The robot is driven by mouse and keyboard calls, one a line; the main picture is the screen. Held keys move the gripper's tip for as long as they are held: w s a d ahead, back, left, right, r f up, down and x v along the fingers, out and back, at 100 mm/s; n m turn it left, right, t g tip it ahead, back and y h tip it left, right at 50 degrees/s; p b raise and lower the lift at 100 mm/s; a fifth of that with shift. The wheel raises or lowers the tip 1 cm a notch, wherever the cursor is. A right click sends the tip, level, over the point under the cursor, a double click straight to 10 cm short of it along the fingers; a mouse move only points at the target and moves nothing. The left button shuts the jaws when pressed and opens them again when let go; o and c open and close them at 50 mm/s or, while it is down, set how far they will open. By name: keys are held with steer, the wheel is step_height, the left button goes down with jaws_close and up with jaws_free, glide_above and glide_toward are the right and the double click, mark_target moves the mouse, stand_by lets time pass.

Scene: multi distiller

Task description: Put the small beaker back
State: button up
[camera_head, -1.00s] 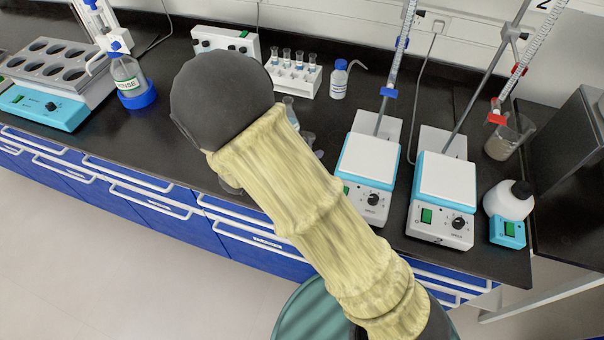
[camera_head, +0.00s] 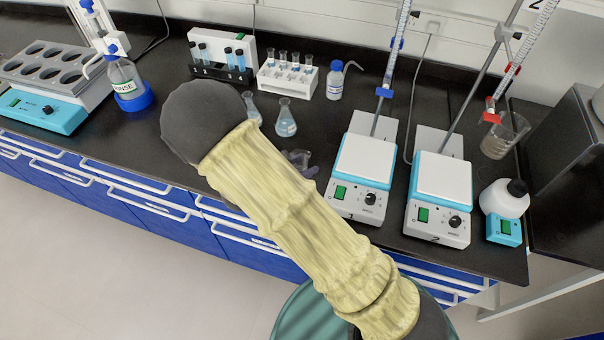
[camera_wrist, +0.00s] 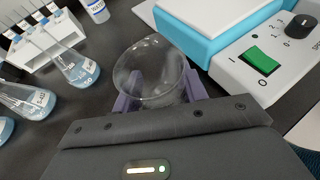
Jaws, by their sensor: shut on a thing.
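The small beaker (camera_wrist: 152,66) is clear, empty-looking glass, seen from above its round rim in the wrist view. My gripper (camera_wrist: 158,92) is shut on it, with purple fingers on either side of the glass. The beaker (camera_head: 297,157) also shows partly behind my arm in the head view, left of the first hotplate stirrer (camera_head: 364,161). My gripper's fingers (camera_head: 311,172) are mostly hidden there. I cannot tell whether the beaker touches the bench.
Flasks (camera_head: 285,122) stand behind the beaker, with a white tube rack (camera_head: 287,80) farther back. The stirrer (camera_wrist: 219,25) is close on the right in the wrist view. A larger beaker (camera_head: 504,137) stands at far right.

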steer(key=shift+f, duration=0.3)
step_height(320, 180, down, 3)
steer(key=shift+s+a+f, duration=0.1)
steer(key=shift+a, duration=0.05)
steer(key=shift+d+f, duration=0.2)
steer(key=shift+d, duration=0.05)
steer(key=shift+f, duration=0.15)
steer(key=o, duration=1)
steer(key=shift+a, duration=0.1)
steer(key=shift+o, duration=0.2)
